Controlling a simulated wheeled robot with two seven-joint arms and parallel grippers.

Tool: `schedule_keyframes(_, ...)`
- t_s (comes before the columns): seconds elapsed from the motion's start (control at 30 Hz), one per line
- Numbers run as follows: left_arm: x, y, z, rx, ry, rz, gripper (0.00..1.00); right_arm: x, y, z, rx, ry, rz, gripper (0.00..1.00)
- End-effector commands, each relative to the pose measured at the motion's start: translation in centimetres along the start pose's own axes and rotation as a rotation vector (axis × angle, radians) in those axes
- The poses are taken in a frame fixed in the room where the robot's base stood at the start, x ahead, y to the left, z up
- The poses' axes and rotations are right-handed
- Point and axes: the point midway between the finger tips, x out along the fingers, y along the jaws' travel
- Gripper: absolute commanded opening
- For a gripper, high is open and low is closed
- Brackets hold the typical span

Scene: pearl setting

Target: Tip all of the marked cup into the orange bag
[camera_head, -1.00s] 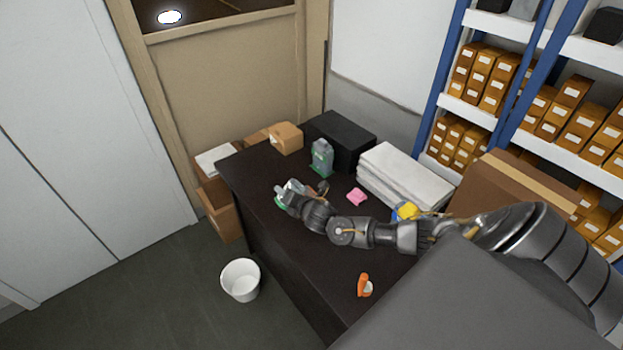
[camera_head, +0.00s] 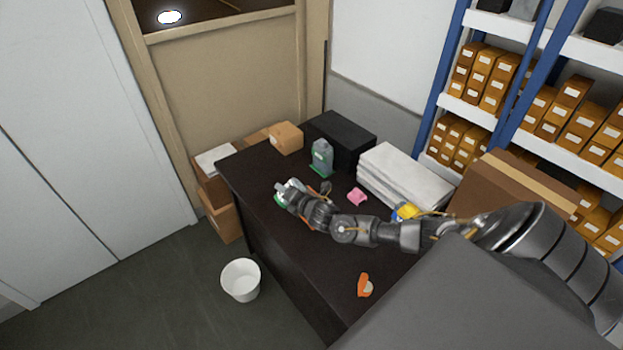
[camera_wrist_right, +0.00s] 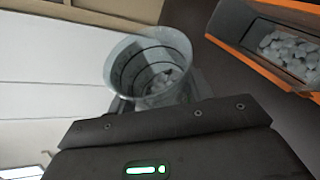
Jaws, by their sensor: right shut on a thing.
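A clear cup with dark rings (camera_wrist_right: 122,72) is held in my right gripper, and its mouth faces the wrist camera. Some small grey balls (camera_wrist_right: 163,82) lie low inside it. The orange bag (camera_wrist_right: 258,66) is beside the cup in the wrist view, apart from it, with many grey balls in its opening. In the head view my right gripper (camera_head: 289,196) is shut on the cup over the far part of the dark table, and my arm hides most of the bag. My left gripper is not in view.
A grey-green bottle-like item (camera_head: 321,158), a pink item (camera_head: 357,196), a white stack (camera_head: 403,178) and a black box (camera_head: 341,139) stand on the dark table (camera_head: 262,200). An orange item (camera_head: 365,285) lies nearer. A white bin (camera_head: 241,280) is on the floor.

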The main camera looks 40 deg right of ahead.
Motion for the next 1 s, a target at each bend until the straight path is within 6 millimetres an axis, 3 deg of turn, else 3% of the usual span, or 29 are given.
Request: schedule_keyframes(1.0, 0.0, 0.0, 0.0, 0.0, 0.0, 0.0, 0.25, 0.07, -0.16, -0.11, 0.126, 0.018, 0.051, 0.28)
